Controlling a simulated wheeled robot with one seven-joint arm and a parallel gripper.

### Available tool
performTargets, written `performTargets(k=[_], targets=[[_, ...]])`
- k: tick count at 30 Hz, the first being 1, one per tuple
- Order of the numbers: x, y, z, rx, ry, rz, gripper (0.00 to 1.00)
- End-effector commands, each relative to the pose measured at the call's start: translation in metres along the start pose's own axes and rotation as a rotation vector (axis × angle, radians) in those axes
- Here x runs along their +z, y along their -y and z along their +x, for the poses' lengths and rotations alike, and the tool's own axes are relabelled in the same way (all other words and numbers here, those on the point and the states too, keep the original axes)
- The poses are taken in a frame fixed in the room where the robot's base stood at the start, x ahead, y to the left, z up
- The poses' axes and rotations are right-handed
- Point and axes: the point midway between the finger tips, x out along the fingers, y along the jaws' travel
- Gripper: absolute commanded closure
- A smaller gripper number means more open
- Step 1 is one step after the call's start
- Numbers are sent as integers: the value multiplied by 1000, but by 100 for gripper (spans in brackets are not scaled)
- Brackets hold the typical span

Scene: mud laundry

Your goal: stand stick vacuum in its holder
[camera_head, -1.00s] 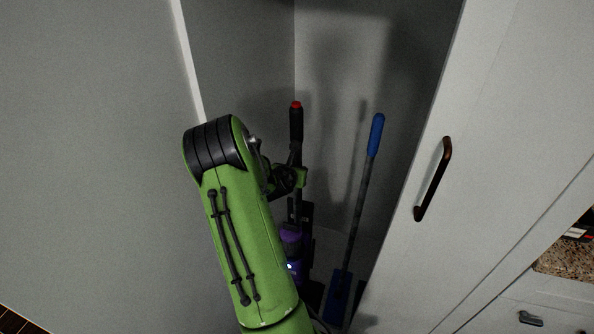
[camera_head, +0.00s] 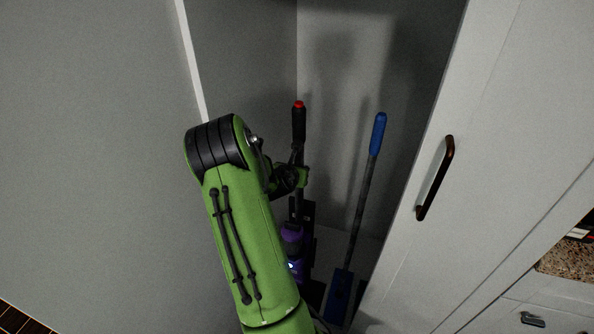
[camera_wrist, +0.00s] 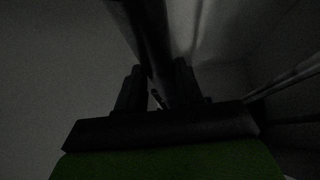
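The stick vacuum (camera_head: 292,240) stands close to upright inside the tall cabinet, with a purple body, a dark tube and a black handle with a red top. My gripper (camera_head: 299,172) is at its tube, below the handle. In the wrist view my gripper (camera_wrist: 160,85) has one finger on each side of the dark tube (camera_wrist: 150,35), and the fingers appear to press on it. A dark upright piece (camera_head: 309,215) behind the vacuum may be its holder. My arm hides part of the vacuum, and I cannot tell whether its base is seated.
A blue-handled mop or broom (camera_head: 366,180) leans just right of the vacuum. The white cabinet door (camera_head: 480,130) with a dark handle (camera_head: 436,178) is at the right. A pale panel (camera_head: 90,150) is close on the left. Free room around my arm is narrow.

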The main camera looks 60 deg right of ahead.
Motion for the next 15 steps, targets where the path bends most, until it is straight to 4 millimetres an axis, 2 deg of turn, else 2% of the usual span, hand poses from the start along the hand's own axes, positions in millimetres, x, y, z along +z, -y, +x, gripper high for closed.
performTargets(k=[1,5,12,15], targets=[[1,0,0,1,2,1,56],[0,0,0,1,0,1,37],[-4,0,0,0,-10,0,37],[-2,-1,-7,1,-9,-1,37]])
